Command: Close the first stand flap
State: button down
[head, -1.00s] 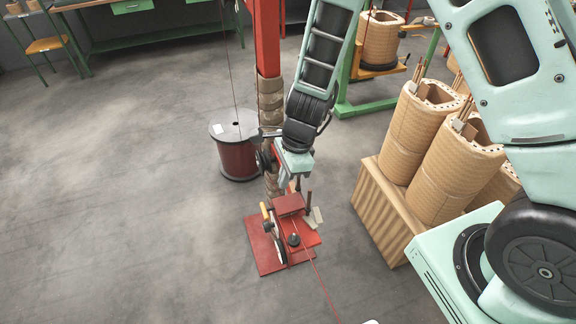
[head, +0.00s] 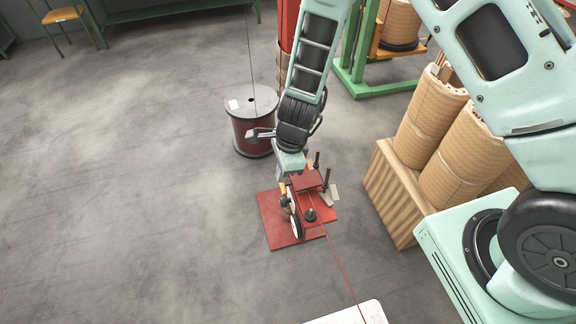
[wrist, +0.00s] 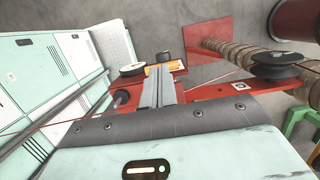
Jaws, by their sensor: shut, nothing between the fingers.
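The red stand (head: 275,222) sits on the grey floor below my gripper, with a red plate (head: 308,180) at its top, a wheel and a black knob (head: 310,215). I cannot tell for sure which part is the first flap, or its angle. My gripper (head: 284,182) is shut and empty, pointing down at the upper left of the stand, partly hidden by the arm. In the wrist view my gripper's grey fingers (wrist: 158,86) lie together over the red stand parts, close to the orange handle (wrist: 172,67) and a white-faced wheel (wrist: 132,70). Contact is unclear.
A dark red wire spool (head: 252,125) stands behind the stand. Tan coils (head: 430,115) on a wooden base stand at the right. A thin red wire (head: 340,260) runs from the stand toward the front. The floor at the left is clear.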

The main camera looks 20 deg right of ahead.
jog(key=shift+a+f+b, duration=0.25)
jog(key=shift+f, duration=0.4)
jog(key=shift+a+f+b, duration=0.25)
jog(key=shift+f, duration=0.4)
jog(key=r+p, duration=0.2)
jog(key=d+r+p, duration=0.1)
jog(key=r+p, duration=0.1)
jog(key=shift+r, duration=0.4)
jog(key=a+r, duration=0.6)
jog(key=r, duration=0.1)
jog(key=shift+r+b, duration=0.2)
jog(key=shift+b, duration=0.25)
